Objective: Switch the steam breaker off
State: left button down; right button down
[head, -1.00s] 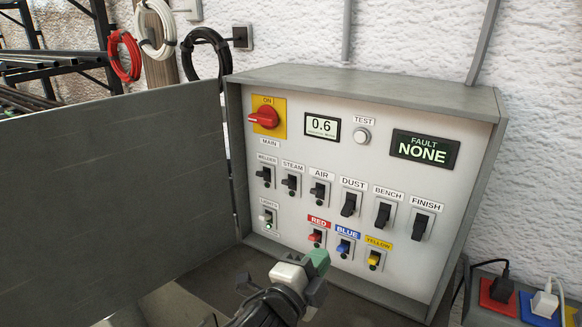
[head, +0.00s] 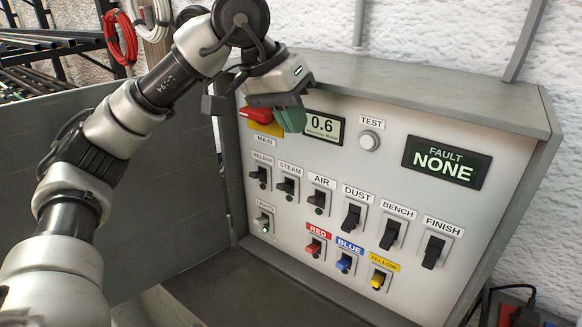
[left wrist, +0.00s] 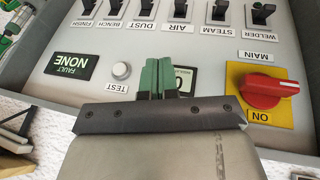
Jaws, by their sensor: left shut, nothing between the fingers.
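The steam breaker (head: 287,188) is a black lever switch under the STEAM label, in the upper breaker row between WELDER and AIR. It also shows upside down at the top of the left wrist view (left wrist: 218,13). I cannot tell its on or off position for certain. My left gripper (head: 291,120) has green fingers, shut and empty. It is in front of the panel's upper left, above the steam breaker and apart from it. It partly hides the red main knob (head: 256,114) and the display's left edge. The closed fingertips also show in the left wrist view (left wrist: 156,66). My right gripper is not in view.
The grey cabinet's open door (head: 190,150) stands at the left. Close beside the steam breaker are the welder (head: 260,177) and air (head: 319,200) breakers. The fault display (head: 446,162) reads NONE.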

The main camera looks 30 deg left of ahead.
aim_at(286, 185)
pick_arm(q)
jog(key=s+a+r+y, duration=0.1)
jog(key=a+r+y, duration=0.2)
jog(key=a, duration=0.3)
jog(key=shift+a+r, duration=0.2)
jog(key=shift+r, duration=0.05)
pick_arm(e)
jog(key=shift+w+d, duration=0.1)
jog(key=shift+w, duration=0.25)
